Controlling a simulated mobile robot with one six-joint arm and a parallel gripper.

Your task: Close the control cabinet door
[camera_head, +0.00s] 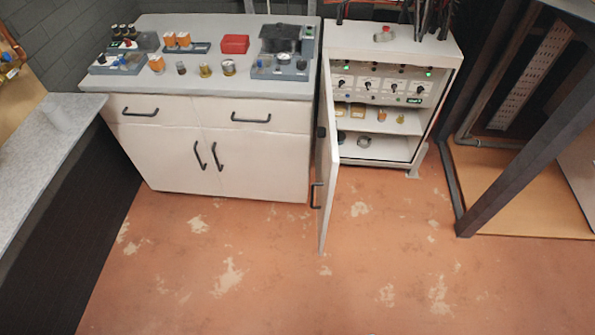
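The control cabinet (423,55) is a white box standing at the upper middle right. Its door (327,170) hangs wide open on the left side of the cabinet and juts out toward me, seen nearly edge-on. A dark handle (316,195) sits on the door's left-facing side. Inside the cabinet show a panel with switches and green lights (370,85), a shelf (385,118) with small parts, and a lower compartment with a ring-shaped part (364,141). My gripper is not in view.
A white counter with drawers (190,112) stands left of the door, holding several small devices. A grey worktop (40,150) runs along the left edge. A dark metal frame (510,150) stands to the right. The reddish floor (270,270) in front is clear.

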